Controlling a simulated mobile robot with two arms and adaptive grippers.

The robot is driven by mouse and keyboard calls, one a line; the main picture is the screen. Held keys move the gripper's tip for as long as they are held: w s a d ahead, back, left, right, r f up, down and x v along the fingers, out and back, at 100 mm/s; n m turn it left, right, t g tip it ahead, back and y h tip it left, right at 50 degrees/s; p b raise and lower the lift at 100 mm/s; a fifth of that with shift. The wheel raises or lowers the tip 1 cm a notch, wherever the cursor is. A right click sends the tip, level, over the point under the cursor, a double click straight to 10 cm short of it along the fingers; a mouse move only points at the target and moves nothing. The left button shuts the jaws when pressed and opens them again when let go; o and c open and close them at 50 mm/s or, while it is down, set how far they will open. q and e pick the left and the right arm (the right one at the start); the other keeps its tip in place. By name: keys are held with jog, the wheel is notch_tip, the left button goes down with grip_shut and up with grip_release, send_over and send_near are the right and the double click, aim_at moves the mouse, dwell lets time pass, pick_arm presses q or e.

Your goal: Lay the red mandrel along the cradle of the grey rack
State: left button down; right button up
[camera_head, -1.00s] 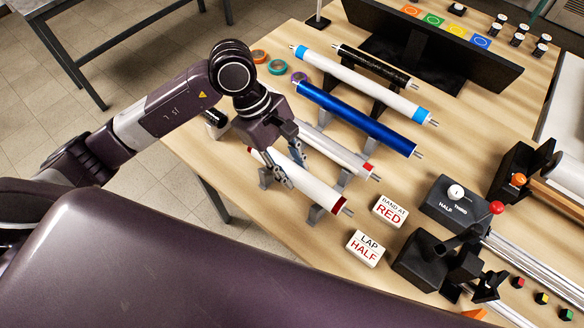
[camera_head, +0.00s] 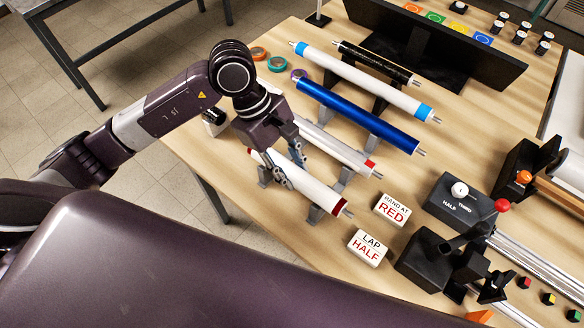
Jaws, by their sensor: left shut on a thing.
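A white mandrel with dark red bands at its ends (camera_head: 312,192) lies aslant at the front of the table, over grey supports of the rack (camera_head: 316,213). Whether it rests fully on them I cannot tell. My left gripper (camera_head: 279,172) comes down from above and is shut on this mandrel, left of its middle. The fingers hide part of it. Just behind it lies another pale mandrel with a red band near its right end (camera_head: 340,152). My right gripper is not in view.
Behind are a blue mandrel (camera_head: 355,115), a white one with blue bands (camera_head: 370,85) and a black one (camera_head: 375,62). Signs reading BAND AT RED (camera_head: 391,210) and LAP HALF (camera_head: 370,247) stand to the right. A black switch box (camera_head: 460,203) is further right.

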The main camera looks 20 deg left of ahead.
pick_arm(q)
jog(key=shift+f+b, duration=0.3)
jog(key=c, duration=1.4)
grip_release()
jog(key=shift+a+r, duration=0.15)
jog(key=shift+r, duration=0.1)
jog(key=v, duration=1.1)
jog(key=shift+r, duration=0.3)
